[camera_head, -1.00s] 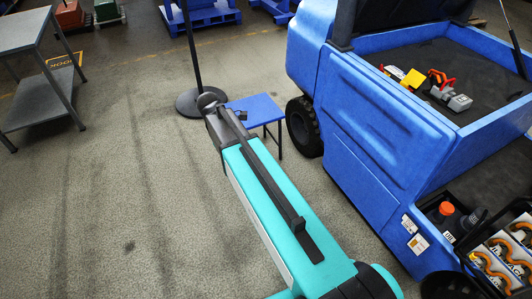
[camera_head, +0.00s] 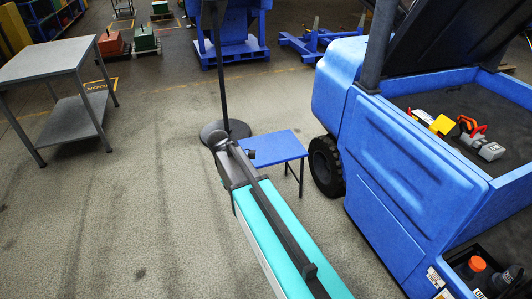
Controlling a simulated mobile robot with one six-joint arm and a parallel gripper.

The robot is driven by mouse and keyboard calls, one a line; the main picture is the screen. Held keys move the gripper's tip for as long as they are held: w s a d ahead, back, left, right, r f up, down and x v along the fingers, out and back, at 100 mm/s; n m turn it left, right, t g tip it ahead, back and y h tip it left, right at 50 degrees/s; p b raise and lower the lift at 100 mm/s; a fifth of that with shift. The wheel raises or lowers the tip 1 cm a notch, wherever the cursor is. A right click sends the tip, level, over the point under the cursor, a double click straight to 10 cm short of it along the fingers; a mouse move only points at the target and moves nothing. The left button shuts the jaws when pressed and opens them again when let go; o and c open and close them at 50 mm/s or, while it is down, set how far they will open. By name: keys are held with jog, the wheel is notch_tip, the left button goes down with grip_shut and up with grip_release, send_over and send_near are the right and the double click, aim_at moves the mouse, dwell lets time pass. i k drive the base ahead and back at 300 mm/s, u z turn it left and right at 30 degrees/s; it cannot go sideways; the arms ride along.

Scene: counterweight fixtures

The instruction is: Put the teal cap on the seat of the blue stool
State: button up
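The blue stool (camera_head: 278,146) stands on the floor near the middle of the view, with a flat blue seat and dark legs. My teal and grey arm reaches up from the bottom, and its dark far end overlaps the left edge of the seat in the picture. A small dark part (camera_head: 248,153) shows there against the seat; it may belong to my gripper, but the fingers cannot be made out. I see no teal cap; the arm hides part of the scene. The visible part of the seat looks bare.
A blue utility vehicle (camera_head: 400,175) with tools in its bed stands close right of the stool. A dark pole on a round base (camera_head: 226,130) is just behind the stool. A grey table (camera_head: 60,65) stands at the left. Open floor lies between table and arm.

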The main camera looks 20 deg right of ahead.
aim_at(272, 147)
jog(key=u, duration=0.45)
jog(key=i, duration=1.3)
jog(key=u, duration=0.5)
jog(key=i, duration=1.45)
jog(key=z, duration=0.55)
jog(key=i, duration=1)
jog(key=z, duration=0.45)
